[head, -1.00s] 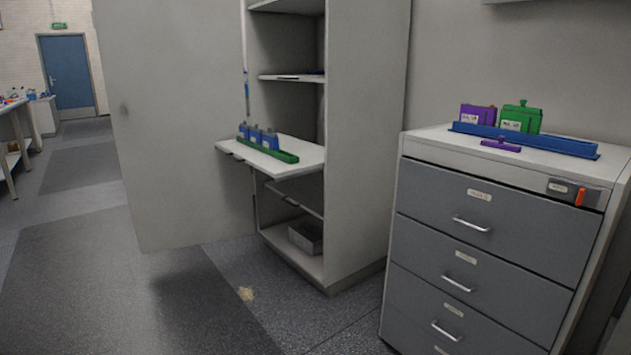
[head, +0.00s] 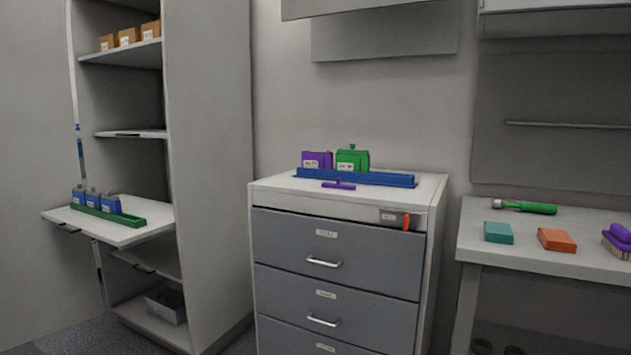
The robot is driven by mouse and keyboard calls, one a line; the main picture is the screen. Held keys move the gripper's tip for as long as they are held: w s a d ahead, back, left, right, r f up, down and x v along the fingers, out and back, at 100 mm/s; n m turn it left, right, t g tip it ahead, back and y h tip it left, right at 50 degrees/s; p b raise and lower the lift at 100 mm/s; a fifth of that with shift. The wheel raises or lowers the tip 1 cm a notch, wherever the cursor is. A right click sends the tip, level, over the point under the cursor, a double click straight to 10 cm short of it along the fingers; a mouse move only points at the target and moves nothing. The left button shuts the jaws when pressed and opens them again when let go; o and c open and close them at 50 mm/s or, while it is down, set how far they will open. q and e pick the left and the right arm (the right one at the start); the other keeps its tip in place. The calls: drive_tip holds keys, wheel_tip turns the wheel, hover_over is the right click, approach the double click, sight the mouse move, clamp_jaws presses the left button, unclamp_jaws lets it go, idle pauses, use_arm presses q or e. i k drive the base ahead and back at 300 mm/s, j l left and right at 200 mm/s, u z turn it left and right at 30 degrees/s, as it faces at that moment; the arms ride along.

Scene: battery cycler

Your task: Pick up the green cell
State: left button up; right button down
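The green cell (head: 352,161) is a box with a pale label and a small green knob on top. It stands upright in the blue tray (head: 385,179) on top of the grey drawer cabinet (head: 335,248). A purple cell (head: 317,160) stands just left of it in the same tray. The right part of the tray looks empty. A small purple piece (head: 339,185) lies on the cabinet top in front of the tray. Neither of my grippers is in the head view.
An open tall cabinet (head: 210,170) stands left, with a pulled-out shelf (head: 155,222) bearing a green tray (head: 128,217) of blue cells (head: 93,199). A bench (head: 540,258) at right holds a green-handled tool (head: 530,207), a teal block (head: 498,232), an orange block (head: 556,239) and a brush (head: 618,241).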

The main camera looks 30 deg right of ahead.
sight(346, 162)
drive_tip(key=z, duration=1.25)
drive_tip(key=j+z, duration=0.1)
drive_tip(key=z, duration=0.35)
drive_tip(key=j+z, duration=0.1)
drive_tip(key=z, duration=0.3)
drive_tip(key=j+z, duration=0.1)
drive_tip(key=z, duration=0.35)
drive_tip(key=j+z, duration=0.3)
drive_tip(key=k+j+z, duration=0.25)
drive_tip(key=j, duration=0.15)
drive_tip(key=j+z, duration=0.3)
drive_tip(key=k+j+z, duration=0.25)
drive_tip(key=j, duration=0.25)
drive_tip(key=k+j+z, duration=0.2)
drive_tip(key=k+j, duration=0.2)
drive_tip(key=k+j+z, duration=0.15)
drive_tip(key=k+j, duration=0.7)
